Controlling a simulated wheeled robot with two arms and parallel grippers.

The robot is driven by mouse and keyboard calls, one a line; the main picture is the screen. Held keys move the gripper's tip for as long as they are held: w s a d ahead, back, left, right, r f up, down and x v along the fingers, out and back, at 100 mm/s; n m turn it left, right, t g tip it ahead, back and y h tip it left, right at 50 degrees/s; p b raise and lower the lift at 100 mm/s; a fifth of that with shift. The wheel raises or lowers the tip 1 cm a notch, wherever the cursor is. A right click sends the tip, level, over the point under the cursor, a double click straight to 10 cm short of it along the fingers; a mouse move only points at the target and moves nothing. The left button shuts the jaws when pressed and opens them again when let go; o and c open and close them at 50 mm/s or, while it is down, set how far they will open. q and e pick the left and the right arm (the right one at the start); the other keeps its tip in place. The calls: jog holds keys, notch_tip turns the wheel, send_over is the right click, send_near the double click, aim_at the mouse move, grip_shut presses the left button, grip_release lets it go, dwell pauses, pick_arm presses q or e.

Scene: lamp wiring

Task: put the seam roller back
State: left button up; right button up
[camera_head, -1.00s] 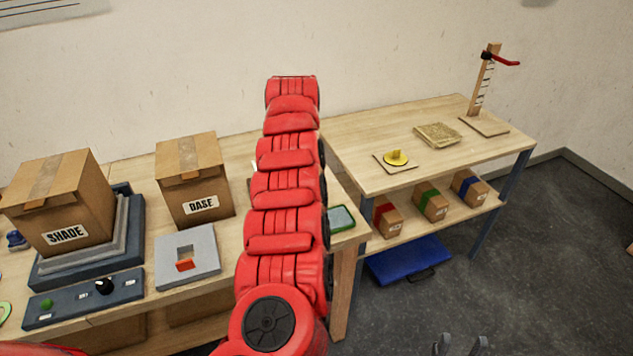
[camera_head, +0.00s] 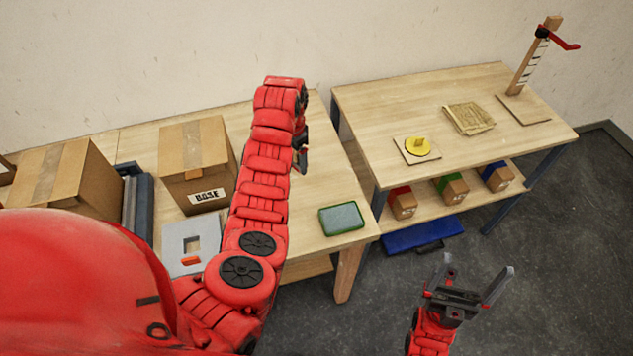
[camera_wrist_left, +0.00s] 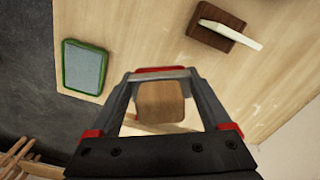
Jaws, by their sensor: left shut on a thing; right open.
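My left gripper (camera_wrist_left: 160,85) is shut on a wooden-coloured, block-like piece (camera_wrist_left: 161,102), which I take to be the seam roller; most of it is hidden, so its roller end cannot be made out. In the head view the left gripper (camera_head: 301,148) is above the left table, mostly hidden behind my red arm. A dark brown block (camera_wrist_left: 211,38) with a pale stick-like tool (camera_wrist_left: 232,34) on it stands on the table in the left wrist view, apart from the gripper. My right gripper (camera_head: 468,285) is open and empty, over the floor.
A green-rimmed pad (camera_head: 341,218) lies near the left table's (camera_head: 335,180) right corner. The BASE box (camera_head: 197,165) and a grey plate (camera_head: 190,243) stand left of my arm. The right table (camera_head: 400,105) holds a yellow piece (camera_head: 418,147) and a wooden post (camera_head: 533,57).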

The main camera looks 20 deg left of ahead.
pick_arm(q)
jog(key=s+d+f+m+p, duration=0.1)
jog(key=s+p, duration=0.1)
jog(key=s, duration=0.2)
jog(key=s+d+f+m+p, duration=0.2)
jog(key=s, duration=0.3)
jog(key=s+d+f+m+p, duration=0.1)
jog(key=s+f+m+p, duration=0.1)
jog(key=s, duration=0.3)
jog(key=shift+s+d, duration=0.15)
jog(key=shift+d, duration=0.05)
jog(key=shift+d+f, duration=0.15)
jog(key=w, duration=0.1)
jog(key=w+b, duration=0.1)
jog(key=w, duration=0.3)
jog(key=shift+w+d+f+b, duration=0.1)
jog(key=shift+d+f+b, duration=0.1)
jog(key=shift+f+b, duration=0.2)
jog(key=w+b, duration=0.2)
jog(key=b, duration=0.1)
jog(key=w+f+b, duration=0.1)
jog(key=w+b, duration=0.5)
jog(key=shift+w+d+f+b, duration=0.1)
jog(key=shift+d+f+b, duration=0.1)
jog(key=shift+f+b, duration=0.15)
jog(key=shift+w+r+p, duration=0.4)
jog(key=shift+r+p, duration=0.05)
jog(key=shift+w+d, duration=0.1)
jog(key=shift+w, duration=0.55)
